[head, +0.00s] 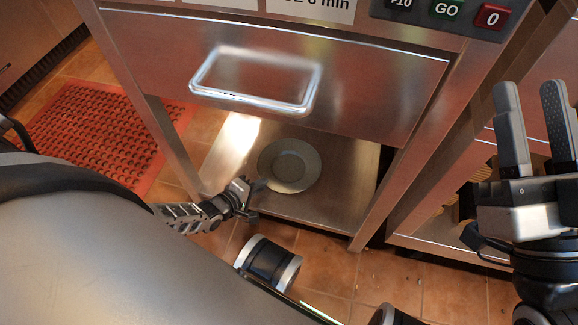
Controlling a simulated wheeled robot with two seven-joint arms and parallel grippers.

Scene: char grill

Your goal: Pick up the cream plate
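The cream plate (289,165) looks grey-beige here. It lies flat on the low metal shelf (350,190) under the steel cabinet. My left gripper (260,186) is low at the shelf's front left, with its tip right at the plate's left rim. Its fingers are small and dark in this view, so I cannot tell whether they are open or closed around the rim. My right gripper (534,125) is up at the right, well away from the plate. Its two grey fingers point up, apart, with nothing between them.
A steel drawer front with a bar handle (255,100) overhangs the shelf. Cabinet legs stand at both sides of the opening. A red perforated mat (85,135) lies on the tiled floor at left. Another steel unit (430,215) stands at right, near my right gripper.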

